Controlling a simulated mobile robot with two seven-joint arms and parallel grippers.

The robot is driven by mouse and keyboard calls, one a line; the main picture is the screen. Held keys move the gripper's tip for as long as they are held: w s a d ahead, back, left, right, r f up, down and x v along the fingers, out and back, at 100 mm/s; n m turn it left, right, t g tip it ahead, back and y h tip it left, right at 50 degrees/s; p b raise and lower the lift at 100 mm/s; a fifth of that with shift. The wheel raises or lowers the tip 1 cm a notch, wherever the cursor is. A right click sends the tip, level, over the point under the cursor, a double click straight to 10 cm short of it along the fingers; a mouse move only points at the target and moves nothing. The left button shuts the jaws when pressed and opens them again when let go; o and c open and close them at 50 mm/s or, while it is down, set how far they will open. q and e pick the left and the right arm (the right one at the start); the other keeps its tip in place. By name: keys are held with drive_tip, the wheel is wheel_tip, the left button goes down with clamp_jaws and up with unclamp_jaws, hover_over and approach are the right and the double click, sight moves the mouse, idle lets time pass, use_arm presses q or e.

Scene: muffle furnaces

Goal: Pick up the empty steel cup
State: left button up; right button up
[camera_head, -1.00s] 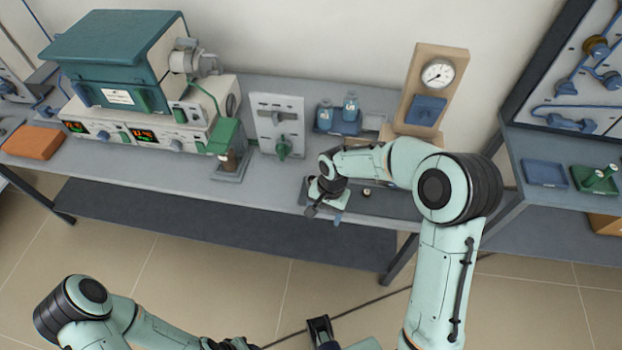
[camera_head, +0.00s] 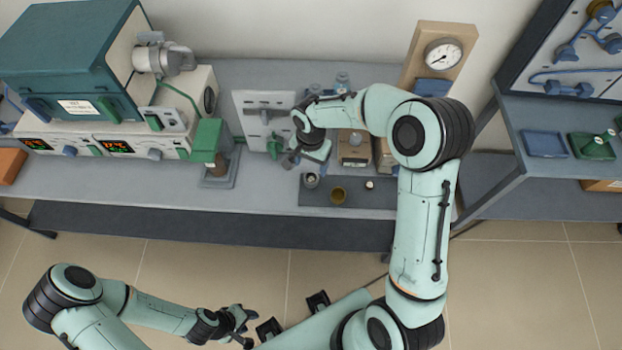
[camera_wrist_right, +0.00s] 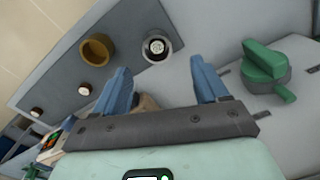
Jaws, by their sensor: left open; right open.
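A grey steel-looking cup (camera_head: 311,180) stands at the left end of the dark mat. In the right wrist view the cup (camera_wrist_right: 157,47) shows a pale, mottled round surface inside; I cannot tell whether that is contents or its bottom. A brass-coloured cup (camera_head: 338,194) stands beside it and also shows in the wrist view (camera_wrist_right: 97,50). My right gripper (camera_head: 304,160) is open and empty, just behind the grey cup; in the wrist view its fingers (camera_wrist_right: 161,75) point toward that cup without touching it. My left gripper (camera_head: 242,322) is open and empty, in front of the bench.
The dark mat (camera_head: 362,202) also holds small round pieces. A panel with a green knob (camera_head: 273,147) stands close behind and left of my right gripper. A furnace (camera_head: 75,70) stands at left, a gauge stand (camera_head: 440,55) at the back.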

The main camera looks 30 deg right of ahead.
sight(311, 179)
drive_tip(key=shift+w+f, duration=0.1)
drive_tip(key=shift+f, duration=0.6)
drive_tip(key=f, duration=0.4)
drive_tip(key=shift+s+f, duration=0.2)
drive_tip(key=shift+s, duration=0.2)
drive_tip(key=shift+f, duration=0.4)
drive_tip(key=c, duration=1.2)
drive_tip(key=shift+r, duration=0.15)
